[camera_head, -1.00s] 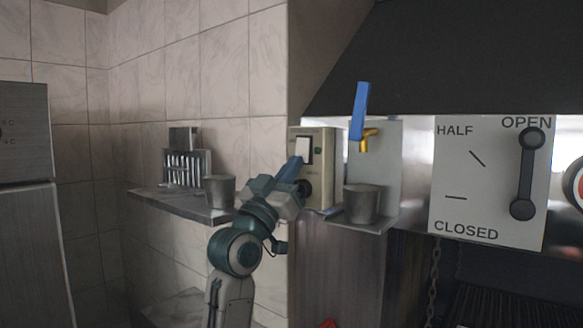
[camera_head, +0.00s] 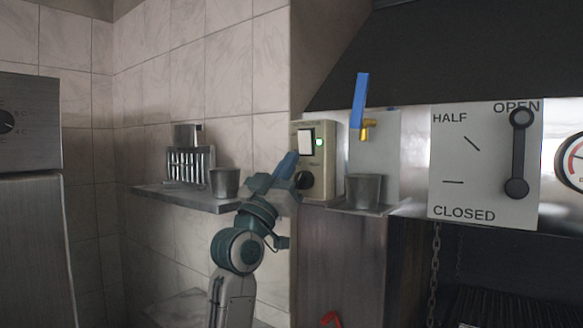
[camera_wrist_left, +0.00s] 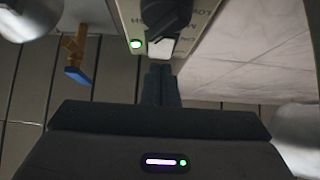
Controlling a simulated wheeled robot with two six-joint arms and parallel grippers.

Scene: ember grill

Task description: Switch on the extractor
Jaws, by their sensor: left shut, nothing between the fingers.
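A beige extractor control box (camera_head: 321,160) is fixed at the wall's corner. It has a white rocker switch (camera_head: 306,142), a brightly lit green lamp (camera_head: 319,142) and a black knob (camera_head: 303,180). In the left wrist view the lit lamp (camera_wrist_left: 136,43), the knob (camera_wrist_left: 165,15) and part of the white rocker (camera_wrist_left: 161,47) show. My left gripper (camera_head: 290,158) is shut and empty, its blue fingers just below and left of the rocker, seemingly apart from it. The shut fingers also show in the left wrist view (camera_wrist_left: 160,80). My right gripper is out of view.
A shelf (camera_head: 180,200) with a metal cup (camera_head: 225,182) and a slotted rack (camera_head: 190,165) is left of the box. Right of it are another cup (camera_head: 363,191), a blue-handled brass tap (camera_head: 360,100) and a damper lever plate (camera_head: 450,185).

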